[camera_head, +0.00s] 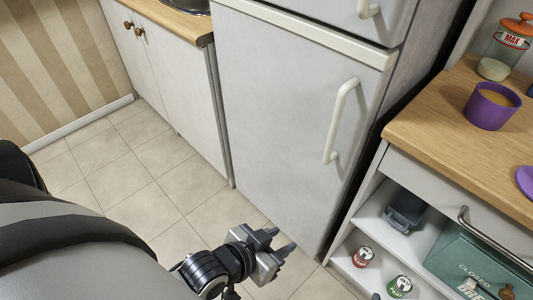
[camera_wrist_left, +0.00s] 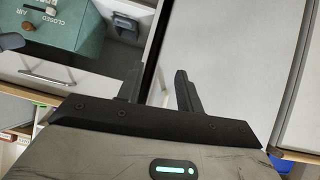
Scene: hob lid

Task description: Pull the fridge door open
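The white fridge's large lower door (camera_head: 285,110) is shut flush under the smaller upper door (camera_head: 340,12). Its pale vertical bar handle (camera_head: 341,120) is on the right side of the door. My left gripper (camera_head: 283,240) is low in front of the door's bottom part, below the handle and apart from it. In the left wrist view its two dark fingers (camera_wrist_left: 158,90) stand apart with nothing between them. A plain pale surface, apparently the fridge (camera_wrist_left: 225,50), lies beyond them. My right gripper is not in view.
A wood-topped counter (camera_head: 440,125) with a purple mug (camera_head: 491,106) and a jar (camera_head: 507,48) stands right of the fridge. Its open shelves hold cans (camera_head: 363,257) and a teal box (camera_head: 468,262). A white cabinet (camera_head: 185,85) stands left. Tiled floor (camera_head: 140,185) is clear.

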